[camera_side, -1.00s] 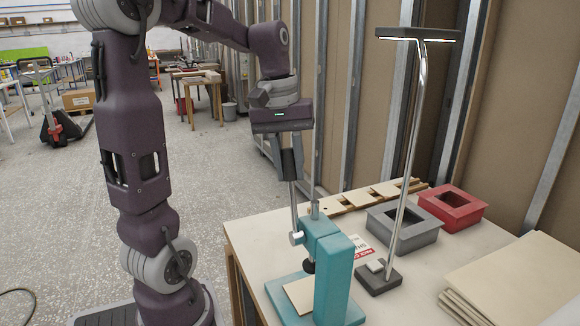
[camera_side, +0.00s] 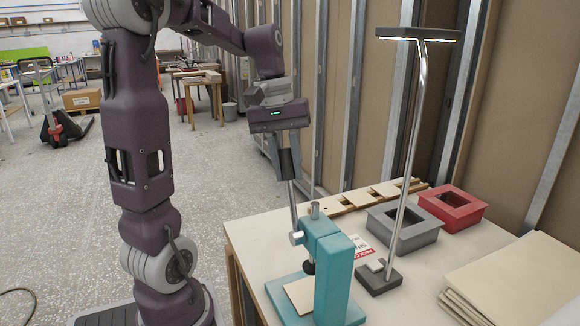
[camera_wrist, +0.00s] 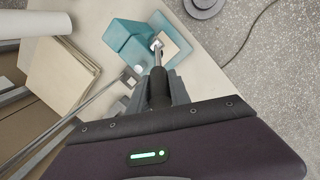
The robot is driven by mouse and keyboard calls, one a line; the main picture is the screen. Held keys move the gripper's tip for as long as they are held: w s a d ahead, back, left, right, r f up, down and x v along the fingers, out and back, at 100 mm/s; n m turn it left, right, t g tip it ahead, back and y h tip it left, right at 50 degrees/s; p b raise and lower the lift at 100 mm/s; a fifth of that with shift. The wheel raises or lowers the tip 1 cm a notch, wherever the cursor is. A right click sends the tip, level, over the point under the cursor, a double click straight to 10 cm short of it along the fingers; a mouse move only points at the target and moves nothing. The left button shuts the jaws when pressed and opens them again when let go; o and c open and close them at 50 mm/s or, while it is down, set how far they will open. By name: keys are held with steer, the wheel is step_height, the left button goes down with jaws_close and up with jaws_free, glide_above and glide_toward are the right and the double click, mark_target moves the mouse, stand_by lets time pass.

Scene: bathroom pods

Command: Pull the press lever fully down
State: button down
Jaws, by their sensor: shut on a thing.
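The teal press (camera_side: 330,270) stands on the near left part of the table, with a flat wooden piece (camera_side: 300,294) on its base under the ram. Its lever (camera_side: 293,206) is a thin metal rod with a black grip (camera_side: 288,163), and it points steeply up, leaning slightly left. My gripper (camera_side: 287,162) is shut on the black grip, above the press. In the wrist view the press (camera_wrist: 130,42) is at the top, and the lever grip (camera_wrist: 159,88) runs up into my gripper (camera_wrist: 160,95). The fingertips are partly hidden by the grip.
A lamp with a chrome pole (camera_side: 408,150) stands right of the press. A grey bin (camera_side: 405,232) and a red bin (camera_side: 452,208) sit at the back. Stacked boards (camera_side: 520,275) lie at the right. A slotted wooden rack (camera_side: 370,195) lies along the table's back edge.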

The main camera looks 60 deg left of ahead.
steer(key=a+f+h, duration=0.5)
steer(key=f+h, duration=0.2)
steer(key=f, duration=0.1)
steer(key=a+f+n+h, duration=0.1)
steer(key=a+f+h, duration=0.3)
steer(key=f+h, duration=0.3)
steer(key=shift+a+f+t+h, duration=0.3)
steer(key=shift+a+f+h, duration=0.1)
steer(key=shift+h, duration=0.1)
steer(key=shift+f, duration=0.1)
steer(key=c, duration=1.2)
jaws_free()
